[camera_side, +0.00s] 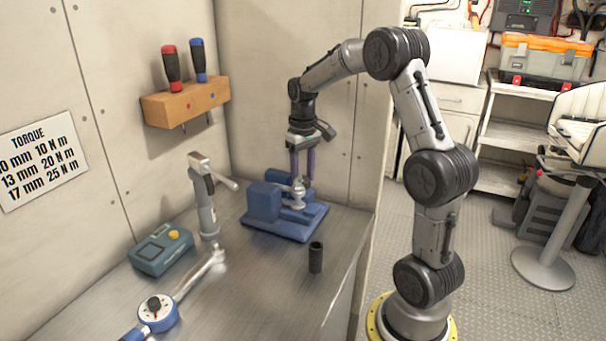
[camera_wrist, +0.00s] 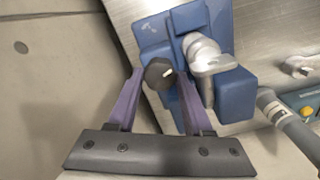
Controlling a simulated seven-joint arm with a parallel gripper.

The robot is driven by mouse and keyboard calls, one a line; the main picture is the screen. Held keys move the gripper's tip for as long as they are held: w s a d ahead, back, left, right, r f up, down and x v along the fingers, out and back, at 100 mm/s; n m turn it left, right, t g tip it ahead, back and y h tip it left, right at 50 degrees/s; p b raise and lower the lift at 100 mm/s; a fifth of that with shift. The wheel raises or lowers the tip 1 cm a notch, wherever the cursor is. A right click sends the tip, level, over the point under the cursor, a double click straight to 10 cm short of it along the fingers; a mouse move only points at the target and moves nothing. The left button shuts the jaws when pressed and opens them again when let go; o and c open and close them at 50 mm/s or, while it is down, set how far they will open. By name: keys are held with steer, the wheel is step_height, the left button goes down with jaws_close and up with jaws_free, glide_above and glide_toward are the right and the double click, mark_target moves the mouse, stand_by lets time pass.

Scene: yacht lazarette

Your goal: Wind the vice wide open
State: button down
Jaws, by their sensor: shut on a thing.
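The blue vice (camera_side: 264,203) stands on its blue base on the metal bench, in front of the wall corner. It fills the upper middle of the wrist view (camera_wrist: 219,25). A silver rounded fitting (camera_side: 298,194) sits at the vice, also seen in the wrist view (camera_wrist: 214,66). My gripper (camera_side: 303,182) reaches down over the vice with its purple fingers. In the wrist view my gripper (camera_wrist: 160,75) is shut on a dark round knob (camera_wrist: 157,74) beside the vice body. The knob is hidden in the side view, and its link to the vice is unclear.
A dark socket (camera_side: 315,257) stands on the bench in front of the vice. To the left are an upright grey tool (camera_side: 206,205), a teal meter box (camera_side: 160,250) and a torque wrench with a dial (camera_side: 158,312). A wooden rack (camera_side: 186,103) with screwdrivers hangs on the wall.

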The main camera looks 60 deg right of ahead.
steer(key=shift+n, duration=1.4)
steer(key=shift+c, duration=1.5)
jaws_free()
steer(key=m, duration=0.3)
step_height(320, 180, up, 14)
steer(key=shift+f, duration=0.1)
